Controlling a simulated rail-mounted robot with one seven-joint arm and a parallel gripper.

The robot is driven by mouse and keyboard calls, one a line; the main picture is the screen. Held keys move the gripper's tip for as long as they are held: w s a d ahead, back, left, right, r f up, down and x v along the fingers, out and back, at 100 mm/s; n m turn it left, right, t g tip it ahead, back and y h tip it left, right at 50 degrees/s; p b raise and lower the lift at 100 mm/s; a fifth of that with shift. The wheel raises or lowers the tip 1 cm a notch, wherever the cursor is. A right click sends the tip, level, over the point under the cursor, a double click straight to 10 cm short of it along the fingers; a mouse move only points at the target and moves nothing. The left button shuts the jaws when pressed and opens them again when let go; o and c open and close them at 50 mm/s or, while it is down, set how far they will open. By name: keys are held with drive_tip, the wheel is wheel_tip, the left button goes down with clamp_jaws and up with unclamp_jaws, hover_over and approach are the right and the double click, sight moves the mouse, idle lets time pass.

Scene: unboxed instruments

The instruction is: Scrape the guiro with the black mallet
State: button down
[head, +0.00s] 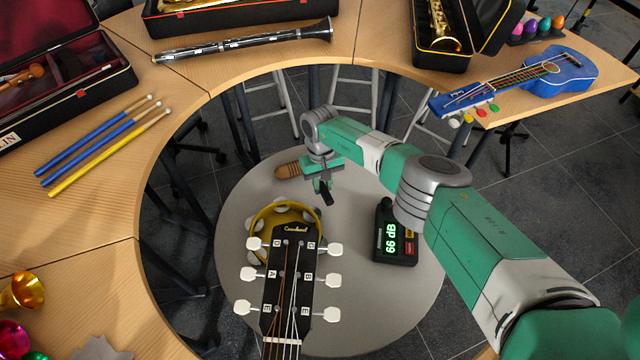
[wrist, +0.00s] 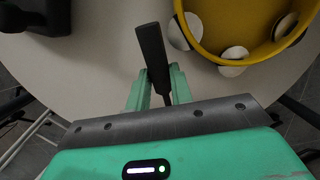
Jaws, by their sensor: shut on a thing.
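My gripper (head: 322,184) is above the round grey table in the head view, shut on the black mallet (head: 327,196). In the wrist view the two green fingers of my gripper (wrist: 158,76) close around the mallet (wrist: 151,45), whose dark end sticks out beyond the fingertips. The brown wooden guiro (head: 287,170) lies near the far edge of the round table, just left of my gripper in the head view. Part of it may be hidden behind my gripper. I cannot make out the guiro in the wrist view.
A yellow tambourine (head: 257,218) lies on the round table (head: 236,198), also showing in the wrist view (wrist: 188,50). A guitar headstock (head: 291,268) rises in front of it. A black sound meter (head: 386,214) stands right. A curved wooden table (head: 120,225) surrounds them.

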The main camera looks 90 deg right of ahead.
drive_tip(key=shift+r, duration=0.4)
wheel_tip(320, 180, up, 9)
drive_tip(key=p, duration=0.8)
drive_tip(key=shift+p, duration=0.4)
